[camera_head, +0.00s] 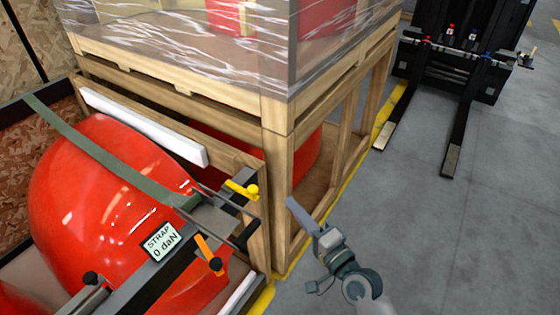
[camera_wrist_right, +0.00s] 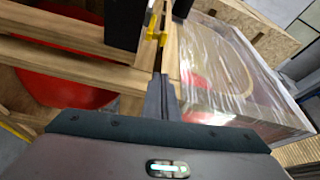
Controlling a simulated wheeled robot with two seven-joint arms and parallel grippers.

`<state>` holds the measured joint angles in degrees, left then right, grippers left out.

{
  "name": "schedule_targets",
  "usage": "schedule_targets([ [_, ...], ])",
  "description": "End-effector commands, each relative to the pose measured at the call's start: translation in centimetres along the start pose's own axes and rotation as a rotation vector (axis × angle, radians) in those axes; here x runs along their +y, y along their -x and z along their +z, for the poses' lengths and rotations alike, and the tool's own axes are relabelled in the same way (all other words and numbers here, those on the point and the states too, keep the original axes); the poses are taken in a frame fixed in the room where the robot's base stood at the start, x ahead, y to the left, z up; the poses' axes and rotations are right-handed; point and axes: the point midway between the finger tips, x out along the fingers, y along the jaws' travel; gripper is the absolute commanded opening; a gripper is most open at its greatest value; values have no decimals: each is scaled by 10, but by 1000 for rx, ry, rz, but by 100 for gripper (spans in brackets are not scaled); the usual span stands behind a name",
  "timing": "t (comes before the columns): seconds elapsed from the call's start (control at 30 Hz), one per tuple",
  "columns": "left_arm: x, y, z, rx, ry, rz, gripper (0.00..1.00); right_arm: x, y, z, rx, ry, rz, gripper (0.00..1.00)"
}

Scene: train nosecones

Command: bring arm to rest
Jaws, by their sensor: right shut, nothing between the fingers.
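My right arm comes in from the bottom of the head view, and its gripper (camera_head: 300,212) is beside the wooden crate corner, over the floor next to the yellow line. In the right wrist view the gripper (camera_wrist_right: 162,84) points toward the wooden frame, its fingers together and nothing between them. My left gripper is not in the head view. A red nosecone (camera_head: 105,190) lies in the open crate at the left, under a green strap (camera_head: 85,140). A tag reading "STRAP 0 daN" (camera_head: 161,242) sits on the dark bar there.
A wooden crate with wrapped load (camera_head: 277,120) stands centre, close to my right gripper. Yellow (camera_head: 241,188) and orange (camera_head: 207,252) handles stick out by the strap bar. A forklift (camera_head: 460,60) with lowered forks stands at the back right. Grey floor (camera_head: 480,230) at right is clear.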

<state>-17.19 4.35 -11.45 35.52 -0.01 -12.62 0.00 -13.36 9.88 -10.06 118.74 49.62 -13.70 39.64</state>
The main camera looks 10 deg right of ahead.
Motion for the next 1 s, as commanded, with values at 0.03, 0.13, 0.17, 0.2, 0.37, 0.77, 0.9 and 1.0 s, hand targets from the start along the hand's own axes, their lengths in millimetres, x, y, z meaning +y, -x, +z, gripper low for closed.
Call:
schedule_targets([
  [0.03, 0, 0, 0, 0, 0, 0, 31, 0, 0, 0, 0, 0, 0, 0],
  [0.13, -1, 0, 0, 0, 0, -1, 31, 1, 0, 0, 0, 1, 2, 0],
  [0.17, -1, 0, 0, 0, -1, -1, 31, 2, 0, 0, 0, 3, 4, 0],
  [0.2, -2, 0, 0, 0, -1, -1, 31, 5, 0, 0, 0, 6, 9, 0],
  [0.37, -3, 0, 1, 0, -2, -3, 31, 38, 0, 2, 2, 45, 68, 0],
  [0.77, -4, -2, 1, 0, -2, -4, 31, 248, 50, 26, -75, 327, 455, 0],
  [0.9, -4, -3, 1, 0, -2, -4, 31, 326, 91, 42, -150, 441, 604, 0],
  [1.0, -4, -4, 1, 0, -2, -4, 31, 376, 128, 55, -219, 520, 704, 0],
])
